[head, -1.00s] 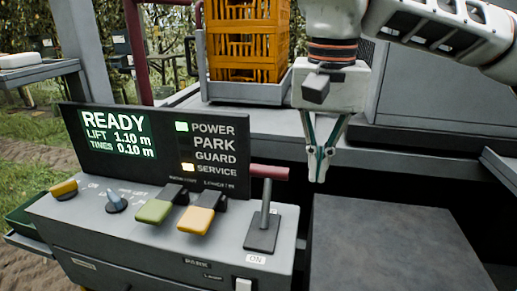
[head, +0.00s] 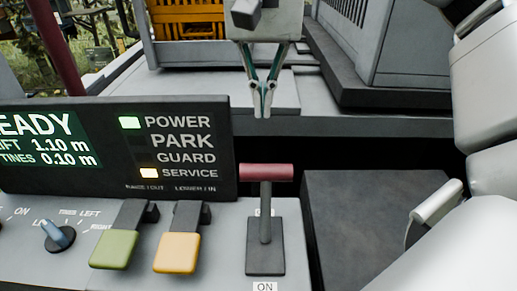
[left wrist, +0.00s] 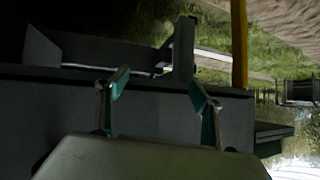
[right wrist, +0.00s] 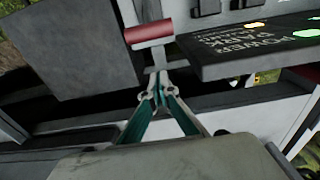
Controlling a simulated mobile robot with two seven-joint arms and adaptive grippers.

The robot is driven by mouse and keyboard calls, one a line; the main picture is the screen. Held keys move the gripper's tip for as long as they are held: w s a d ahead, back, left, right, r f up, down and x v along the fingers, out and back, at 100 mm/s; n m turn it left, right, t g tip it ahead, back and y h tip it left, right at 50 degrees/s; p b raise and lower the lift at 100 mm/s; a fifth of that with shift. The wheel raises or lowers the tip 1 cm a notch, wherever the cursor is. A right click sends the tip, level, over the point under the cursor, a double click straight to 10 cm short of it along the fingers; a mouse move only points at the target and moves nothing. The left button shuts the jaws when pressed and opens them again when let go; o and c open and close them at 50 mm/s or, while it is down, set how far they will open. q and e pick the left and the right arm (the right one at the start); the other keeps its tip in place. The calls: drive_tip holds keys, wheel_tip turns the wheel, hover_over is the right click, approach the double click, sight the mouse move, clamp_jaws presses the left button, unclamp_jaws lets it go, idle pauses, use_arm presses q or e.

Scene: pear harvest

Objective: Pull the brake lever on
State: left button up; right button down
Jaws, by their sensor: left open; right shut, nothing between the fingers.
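The brake lever (head: 266,172) has a red crossbar handle on a grey stem. Its dark base plate (head: 265,258) is on the console, with an ON label at the near end. The stem stands roughly upright. My right gripper (head: 263,112) is shut and empty, pointing down beyond the handle and apart from it. The right wrist view shows the red handle (right wrist: 149,34) just past the closed fingertips (right wrist: 160,84). My left gripper (left wrist: 158,86) is open and empty in the left wrist view, with no lever in sight there.
Left of the lever are a yellow paddle (head: 178,252), a green paddle (head: 114,249) and a blue knob (head: 57,236). The display panel (head: 180,148) stands close behind them, with POWER and SERVICE lamps lit. A dark flat-topped block (head: 370,225) lies to the right.

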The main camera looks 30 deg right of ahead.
wheel_tip(320, 180, down, 10)
drive_tip(key=f+b, duration=0.1)
use_arm(q)
drive_tip(key=shift+w, duration=0.3)
use_arm(e)
drive_tip(key=s+a+r, duration=0.1)
drive_tip(key=s+r, duration=0.1)
drive_tip(key=shift+s+a, duration=0.4)
use_arm(q)
drive_tip(key=shift+p, duration=0.3)
use_arm(e)
drive_tip(key=shift+a+r, duration=0.1)
drive_tip(key=shift+r, duration=0.05)
